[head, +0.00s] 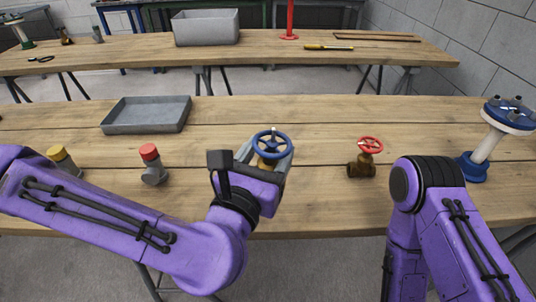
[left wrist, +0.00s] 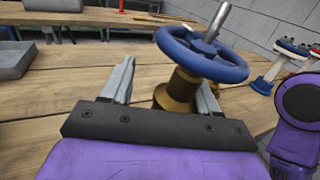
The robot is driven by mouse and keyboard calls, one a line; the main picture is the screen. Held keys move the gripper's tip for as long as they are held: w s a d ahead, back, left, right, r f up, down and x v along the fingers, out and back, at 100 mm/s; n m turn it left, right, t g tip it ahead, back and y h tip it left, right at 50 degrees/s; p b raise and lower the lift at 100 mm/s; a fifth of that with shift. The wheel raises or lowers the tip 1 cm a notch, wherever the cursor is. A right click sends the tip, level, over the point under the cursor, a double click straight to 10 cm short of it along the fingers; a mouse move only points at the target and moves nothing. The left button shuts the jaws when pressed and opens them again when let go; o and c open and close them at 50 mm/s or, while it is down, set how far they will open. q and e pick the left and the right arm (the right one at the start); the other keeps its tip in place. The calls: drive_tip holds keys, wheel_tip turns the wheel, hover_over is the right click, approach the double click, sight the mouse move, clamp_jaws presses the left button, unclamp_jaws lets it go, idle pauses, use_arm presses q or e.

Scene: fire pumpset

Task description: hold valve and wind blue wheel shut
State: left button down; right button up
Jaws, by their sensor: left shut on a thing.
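The blue wheel (head: 270,143) sits on top of a brass valve (head: 266,163) on the near bench. The valve's lower part is hidden behind my left gripper (left wrist: 163,90). My right arm is at the right, but its gripper is out of view.
A brass valve with a red wheel (head: 367,158) stands to the right. A red-capped fitting (head: 151,164) and a yellow-capped one (head: 63,159) stand left. A grey tray (head: 146,115) lies behind. A blue-and-white stand (head: 492,135) is at far right.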

use_arm(q)
drive_tip(key=w+p, duration=0.1)
drive_tip(key=w, duration=1.2)
drive_tip(key=shift+w+a, duration=0.3)
drive_tip(key=shift+w, duration=0.1)
idle(0.5)
drive_tip(key=shift+f, duration=0.1)
drive_tip(key=shift+f+b, duration=5.6)
drive_tip(key=shift+f, duration=0.3)
drive_tip(key=shift+r, duration=0.1)
